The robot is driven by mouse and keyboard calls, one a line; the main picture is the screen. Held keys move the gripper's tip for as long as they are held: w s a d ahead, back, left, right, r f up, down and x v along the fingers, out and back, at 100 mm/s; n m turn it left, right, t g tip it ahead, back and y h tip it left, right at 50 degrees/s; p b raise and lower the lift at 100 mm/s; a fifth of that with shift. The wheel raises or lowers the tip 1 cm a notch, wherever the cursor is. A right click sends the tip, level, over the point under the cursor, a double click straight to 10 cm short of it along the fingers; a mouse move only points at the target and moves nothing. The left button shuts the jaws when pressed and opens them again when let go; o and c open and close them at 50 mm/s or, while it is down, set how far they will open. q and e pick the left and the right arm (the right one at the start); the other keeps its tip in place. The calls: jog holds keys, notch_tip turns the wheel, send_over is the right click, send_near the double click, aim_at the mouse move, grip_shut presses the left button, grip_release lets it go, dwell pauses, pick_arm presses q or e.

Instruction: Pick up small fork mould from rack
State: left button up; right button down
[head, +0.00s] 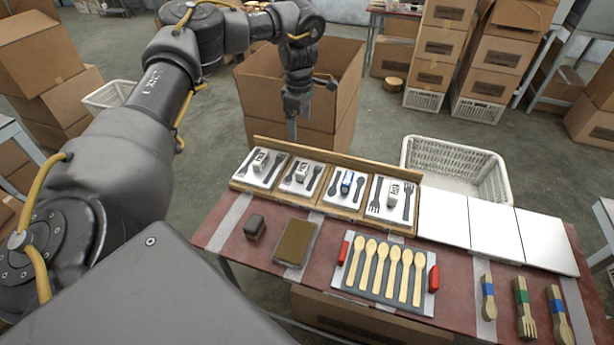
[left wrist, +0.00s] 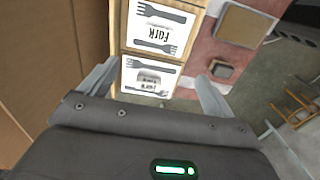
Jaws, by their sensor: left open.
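A wooden rack (head: 337,152) holds a row of several white mould plates with dark fork or spoon shapes and a small block on each. The leftmost plate (head: 260,167) and the second plate (head: 301,176) show smaller shapes than the rightmost plate (head: 391,199). In the left wrist view, one plate (left wrist: 157,30) reads "Fork"; a second plate (left wrist: 150,76) lies nearer the gripper, its label less clear. I cannot tell surely which is the small fork mould. My left gripper (head: 291,132) is open and empty, above and behind the rack's left part. My right gripper is not visible.
A large open cardboard box (head: 345,100) stands behind the rack. A grey block (head: 255,226), a brown pad (head: 295,242) and a tray of wooden spoons (head: 386,268) lie in front. White panels (head: 492,231) and a white basket (head: 455,165) are to the right.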

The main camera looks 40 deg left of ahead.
pick_arm(q)
jog(key=f+b, duration=0.4)
jog(key=f, duration=0.1)
jog(key=f+b, duration=0.2)
jog(key=f, duration=0.1)
jog(key=shift+w+f, duration=0.15)
jog(key=shift+w, duration=0.15)
jog(key=shift+d, duration=0.1)
send_over(302, 167)
notch_tip(302, 167, down, 5)
jog(key=shift+r+b, duration=0.2)
jog(key=shift+b, duration=0.15)
jog(key=shift+w+f, duration=0.1)
jog(key=shift+f, duration=0.35)
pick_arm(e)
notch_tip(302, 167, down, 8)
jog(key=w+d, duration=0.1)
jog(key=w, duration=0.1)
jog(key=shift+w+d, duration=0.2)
